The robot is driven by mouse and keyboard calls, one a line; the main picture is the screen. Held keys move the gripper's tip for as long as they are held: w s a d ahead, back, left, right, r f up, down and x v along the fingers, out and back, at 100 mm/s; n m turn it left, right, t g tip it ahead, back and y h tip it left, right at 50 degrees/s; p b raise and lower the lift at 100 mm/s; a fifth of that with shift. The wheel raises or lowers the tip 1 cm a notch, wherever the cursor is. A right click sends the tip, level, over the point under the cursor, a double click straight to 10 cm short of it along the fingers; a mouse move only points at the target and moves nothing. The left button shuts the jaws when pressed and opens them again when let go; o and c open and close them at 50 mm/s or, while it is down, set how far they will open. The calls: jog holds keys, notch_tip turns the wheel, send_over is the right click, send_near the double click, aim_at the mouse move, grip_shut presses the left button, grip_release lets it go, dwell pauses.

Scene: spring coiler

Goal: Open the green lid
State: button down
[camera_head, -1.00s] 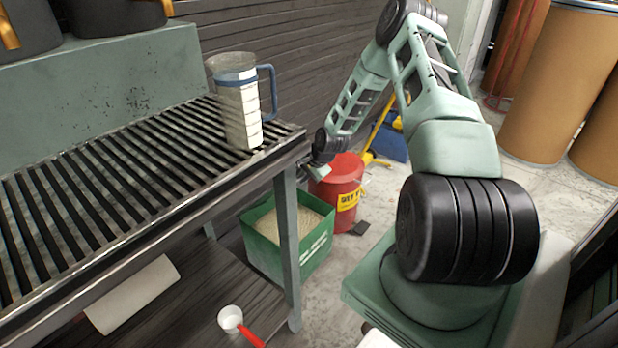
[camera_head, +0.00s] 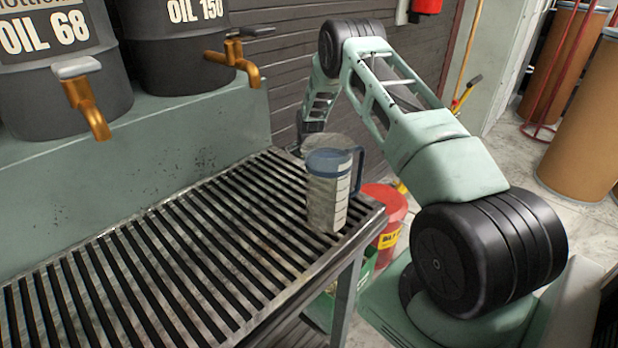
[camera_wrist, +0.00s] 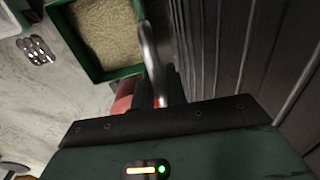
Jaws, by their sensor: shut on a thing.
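I cannot make out a separate green lid in either view. In the wrist view a green box (camera_wrist: 97,73) stands open, with tan granules inside. My gripper (camera_wrist: 166,88) shows at the lower middle of that view, beside the box's right edge. It is shut on a grey curved bar (camera_wrist: 150,52) that arches up between box and wall; what the bar belongs to is unclear. In the head view the gripper end is hidden at the table's back corner, and the green box (camera_head: 368,268) shows only in part, below the table's right edge.
A clear jug with a blue rim (camera_head: 328,195) stands on the slatted table (camera_head: 190,260), near its right end. Black oil drums with brass taps (camera_head: 190,45) stand behind. A red can (camera_head: 388,212) is on the floor. A dark slatted wall (camera_wrist: 225,50) is close to the gripper.

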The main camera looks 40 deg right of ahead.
jog(key=shift+w+f, duration=0.1)
jog(key=shift+w, duration=0.95)
jog(key=c, duration=1.5)
grip_release()
jog(key=r, duration=0.5)
jog(key=s+r+p, duration=0.1)
jog(key=r, duration=0.5)
jog(key=s+r+p, duration=0.1)
jog(key=r, duration=0.5)
jog(key=shift+s+r, duration=0.15)
